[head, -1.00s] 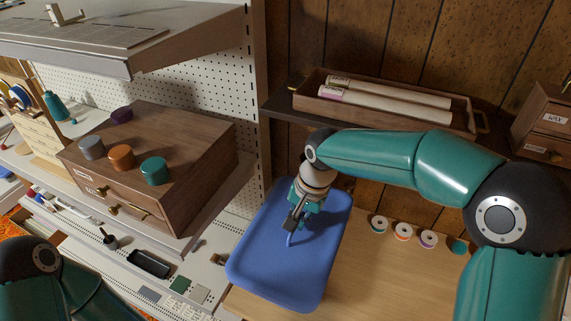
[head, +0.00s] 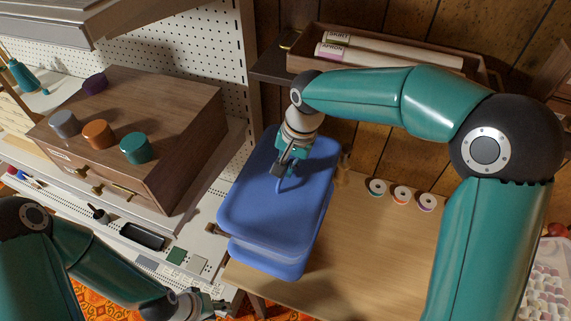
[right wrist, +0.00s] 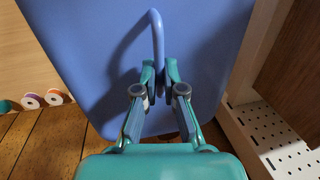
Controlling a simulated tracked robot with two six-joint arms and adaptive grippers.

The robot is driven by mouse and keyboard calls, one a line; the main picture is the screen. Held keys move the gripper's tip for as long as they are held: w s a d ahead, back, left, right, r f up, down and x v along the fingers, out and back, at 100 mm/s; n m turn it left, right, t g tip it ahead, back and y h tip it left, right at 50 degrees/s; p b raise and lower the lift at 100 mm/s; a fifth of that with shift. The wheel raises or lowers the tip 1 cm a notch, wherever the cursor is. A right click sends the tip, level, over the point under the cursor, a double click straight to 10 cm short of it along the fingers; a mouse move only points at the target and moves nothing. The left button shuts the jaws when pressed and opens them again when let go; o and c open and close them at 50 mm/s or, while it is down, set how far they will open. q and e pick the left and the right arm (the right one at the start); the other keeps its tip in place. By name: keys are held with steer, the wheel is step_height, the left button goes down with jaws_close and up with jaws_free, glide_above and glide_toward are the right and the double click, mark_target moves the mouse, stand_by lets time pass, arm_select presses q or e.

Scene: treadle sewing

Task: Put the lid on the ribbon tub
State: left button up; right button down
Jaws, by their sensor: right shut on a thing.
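The blue lid (head: 262,205) is a large flat rounded rectangle with a loop handle (right wrist: 157,45). My right gripper (head: 279,178) is shut on that handle; in the right wrist view its fingers (right wrist: 160,82) close at one leg of the loop. The blue ribbon tub (head: 268,262) shows below the lid's near edge, standing on the wooden table. The lid covers its opening, so its inside is hidden. I cannot tell whether the lid touches the rim. My left gripper (head: 212,304) is low at the bottom of the head view, left of the tub, too small to read.
A wooden drawer box (head: 165,130) with several coloured knobs on top stands on the shelf at left. Several thread spools (head: 401,195) stand right of the tub. A wooden tray (head: 390,55) with rolls is behind. The table (head: 370,260) is bare at front right.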

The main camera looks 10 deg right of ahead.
mark_target(287, 182)
steer(key=shift+f+b, duration=2.6)
steer(key=shift+f, duration=0.6)
steer(key=c, duration=1.2)
jaws_free()
steer(key=shift+r, duration=0.1)
steer(key=r, duration=0.3)
steer(key=s+d+r, duration=0.1)
steer(key=r, duration=0.3)
steer(key=d+r, duration=0.1)
steer(key=r, duration=0.3)
steer(key=shift+s+r, duration=0.15)
steer(key=shift+r, duration=0.1)
steer(key=shift+f, duration=0.1)
